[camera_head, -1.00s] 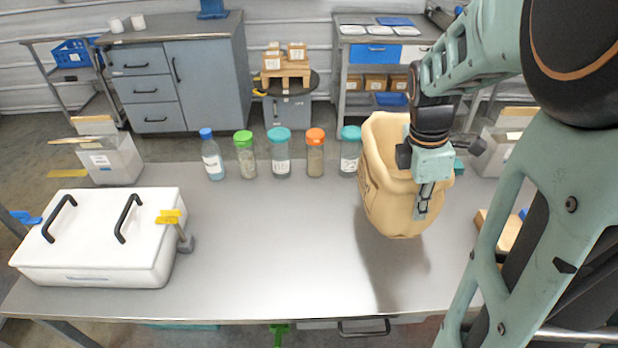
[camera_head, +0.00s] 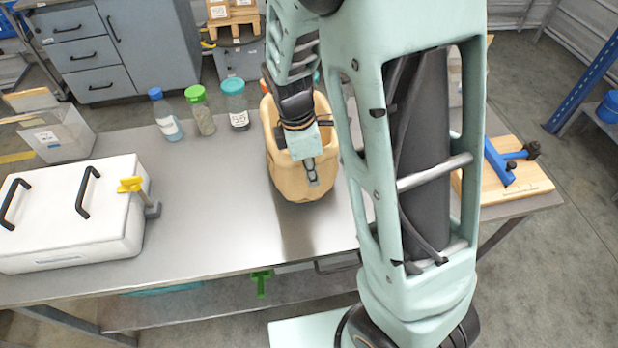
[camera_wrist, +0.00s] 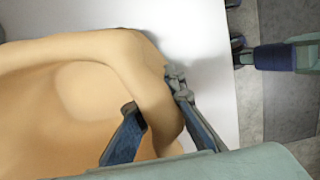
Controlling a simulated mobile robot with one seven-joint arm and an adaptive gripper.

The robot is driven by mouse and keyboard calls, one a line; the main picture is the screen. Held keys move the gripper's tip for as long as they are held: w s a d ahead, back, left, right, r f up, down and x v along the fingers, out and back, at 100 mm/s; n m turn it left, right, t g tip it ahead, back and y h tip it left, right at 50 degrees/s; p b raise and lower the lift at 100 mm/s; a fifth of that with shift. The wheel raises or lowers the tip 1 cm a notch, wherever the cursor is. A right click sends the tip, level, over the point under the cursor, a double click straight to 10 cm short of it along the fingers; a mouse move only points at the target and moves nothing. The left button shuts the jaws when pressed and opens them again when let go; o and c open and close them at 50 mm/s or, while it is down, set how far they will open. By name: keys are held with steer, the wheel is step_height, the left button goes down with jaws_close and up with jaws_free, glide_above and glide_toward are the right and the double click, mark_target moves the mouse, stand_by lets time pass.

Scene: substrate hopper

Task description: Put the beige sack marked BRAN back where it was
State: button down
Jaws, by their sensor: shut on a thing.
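The beige sack (camera_head: 298,180) hangs upright above the steel table in the head view, its mouth open at the top. My gripper (camera_head: 312,180) is shut on its near rim. The wrist view shows the sack (camera_wrist: 75,100) filling the left side, with the two fingers of my gripper (camera_wrist: 155,105) on either side of its rim. No BRAN marking shows on the side I see. A shadow lies on the table below the sack. My arm hides the table to the right of it.
A white lidded box (camera_head: 75,220) with black handles stands on the table (camera_head: 215,220) at left. Several capped bottles, one green-capped (camera_head: 200,110), stand along the back. A wooden board (camera_head: 525,180) with a blue tool lies at right. The table's middle is clear.

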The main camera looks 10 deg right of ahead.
mark_target(313, 197)
steer(key=shift+a+f, duration=0.2)
steer(key=shift+f, duration=1.6)
steer(key=shift+f+b, duration=0.2)
steer(key=shift+b, duration=0.1)
steer(key=c, duration=2)
jaws_free()
steer(key=shift+r, duration=0.2)
